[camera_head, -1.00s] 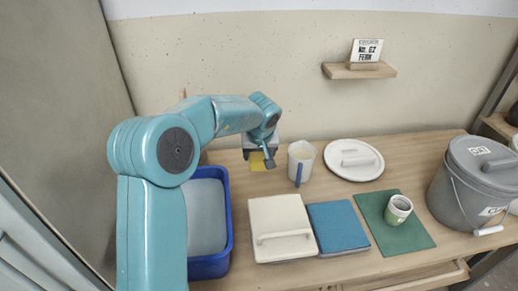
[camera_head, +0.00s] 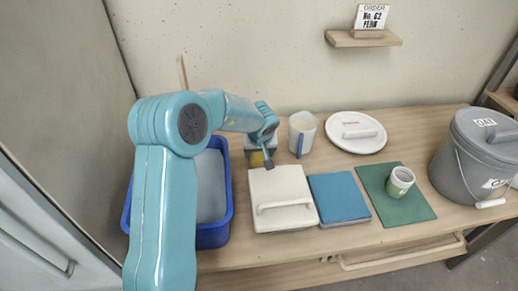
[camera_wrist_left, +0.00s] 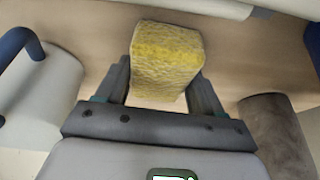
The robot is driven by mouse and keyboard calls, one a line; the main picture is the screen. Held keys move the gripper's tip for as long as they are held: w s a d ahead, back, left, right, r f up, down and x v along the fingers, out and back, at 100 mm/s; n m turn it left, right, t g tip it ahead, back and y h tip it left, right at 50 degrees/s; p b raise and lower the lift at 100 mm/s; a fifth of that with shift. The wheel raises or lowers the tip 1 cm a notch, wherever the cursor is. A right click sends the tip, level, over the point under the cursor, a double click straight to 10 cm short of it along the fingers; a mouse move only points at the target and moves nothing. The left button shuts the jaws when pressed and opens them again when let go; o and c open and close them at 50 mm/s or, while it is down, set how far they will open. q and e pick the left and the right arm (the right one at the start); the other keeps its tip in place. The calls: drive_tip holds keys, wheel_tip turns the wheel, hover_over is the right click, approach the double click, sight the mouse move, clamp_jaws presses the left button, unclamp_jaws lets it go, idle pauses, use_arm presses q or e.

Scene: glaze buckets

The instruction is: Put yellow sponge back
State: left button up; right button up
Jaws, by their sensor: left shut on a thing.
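My left gripper (camera_head: 264,157) is shut on the yellow sponge (camera_head: 256,159), just behind the cream box and left of the white pitcher. In the left wrist view the speckled yellow sponge (camera_wrist_left: 166,58) sits between the two fingers (camera_wrist_left: 160,85) and sticks out past their tips. Wood tabletop shows around it; I cannot tell whether the sponge touches the table. The wrist hides part of the sponge in the head view. My right gripper is not in view.
The blue tub (camera_head: 229,205) stands left and the cream box (camera_head: 283,190) in front. The white pitcher (camera_head: 302,132) with its blue handle is close on the right. A blue pad (camera_head: 338,197), green mat (camera_head: 415,211), white lid (camera_head: 372,143) and grey bucket (camera_head: 462,175) lie farther right.

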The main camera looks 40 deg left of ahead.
use_arm(q)
drive_tip(key=o, duration=1)
drive_tip(key=shift+f, duration=0.1)
drive_tip(key=shift+b, duration=0.3)
drive_tip(key=b, duration=0.3)
drive_tip(key=shift+f, duration=0.35)
drive_tip(key=p+v, duration=0.3)
drive_tip(key=v, duration=0.3)
drive_tip(key=p+v, duration=0.3)
drive_tip(key=v, duration=0.3)
drive_tip(key=shift+w+r, duration=0.15)
drive_tip(key=shift+r, duration=0.3)
